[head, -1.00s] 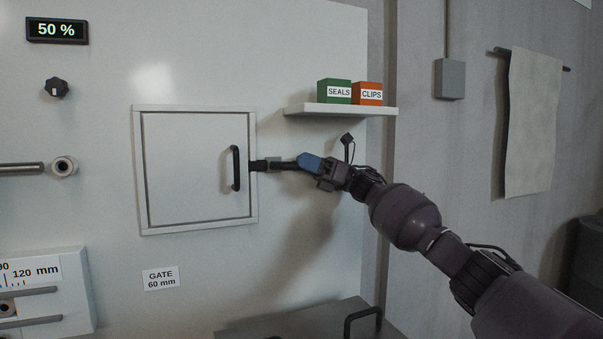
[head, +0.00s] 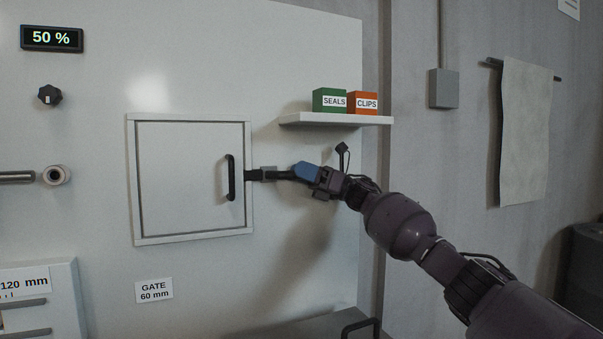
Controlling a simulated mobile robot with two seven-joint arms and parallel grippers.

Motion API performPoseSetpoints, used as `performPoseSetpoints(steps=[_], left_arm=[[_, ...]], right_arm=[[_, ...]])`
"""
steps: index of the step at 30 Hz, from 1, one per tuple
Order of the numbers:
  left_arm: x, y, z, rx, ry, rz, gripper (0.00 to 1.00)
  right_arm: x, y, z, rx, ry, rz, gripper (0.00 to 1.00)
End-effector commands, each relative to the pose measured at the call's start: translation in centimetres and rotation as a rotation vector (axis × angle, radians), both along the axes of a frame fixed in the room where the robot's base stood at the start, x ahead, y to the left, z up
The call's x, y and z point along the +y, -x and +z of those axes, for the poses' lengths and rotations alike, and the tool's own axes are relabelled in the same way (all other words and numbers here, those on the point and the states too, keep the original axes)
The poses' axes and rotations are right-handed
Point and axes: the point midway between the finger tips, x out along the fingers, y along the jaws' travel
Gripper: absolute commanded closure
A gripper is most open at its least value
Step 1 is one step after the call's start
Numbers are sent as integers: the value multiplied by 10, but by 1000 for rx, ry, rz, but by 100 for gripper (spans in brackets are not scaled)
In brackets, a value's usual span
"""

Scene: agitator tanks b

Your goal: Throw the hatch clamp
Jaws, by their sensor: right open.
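The hatch (head: 185,185) is a white square door, closed flat in its frame, with a black upright pull handle (head: 231,178). The hatch clamp (head: 268,174) sits at the right edge of the door, a small grey block with a black bar reaching left to the door edge. Its dark lever extends right and ends in a blue grip (head: 304,171). My right gripper (head: 318,178) is open at the right end of the blue grip. The fingers are small and dark, so I cannot tell whether they touch it. My left gripper is not in view.
A shelf (head: 336,119) with a green SEALS box (head: 329,99) and an orange CLIPS box (head: 362,102) juts out just above my right gripper. A ledge with a black handle (head: 361,326) is below. The panel between is clear.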

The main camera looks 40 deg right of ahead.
Motion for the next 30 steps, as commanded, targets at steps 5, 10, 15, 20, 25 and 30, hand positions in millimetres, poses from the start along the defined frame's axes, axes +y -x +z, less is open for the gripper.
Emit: performPoseSetpoints(steps=[5, 10, 15, 20, 25, 30], left_arm=[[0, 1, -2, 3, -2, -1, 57], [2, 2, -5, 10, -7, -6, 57], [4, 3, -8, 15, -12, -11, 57], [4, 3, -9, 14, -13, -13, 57], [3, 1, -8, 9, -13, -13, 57], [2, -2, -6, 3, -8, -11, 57]], right_arm=[[-8, 4, -5, 2, 0, 0, 48], [-31, 16, -16, 4, 0, -4, 48], [-56, 30, -29, 4, 0, -1, 48], [-75, 40, -36, 3, -1, -2, 48], [-86, 46, -41, 2, 0, -1, 48], [-88, 48, -41, 0, 0, 0, 48]])
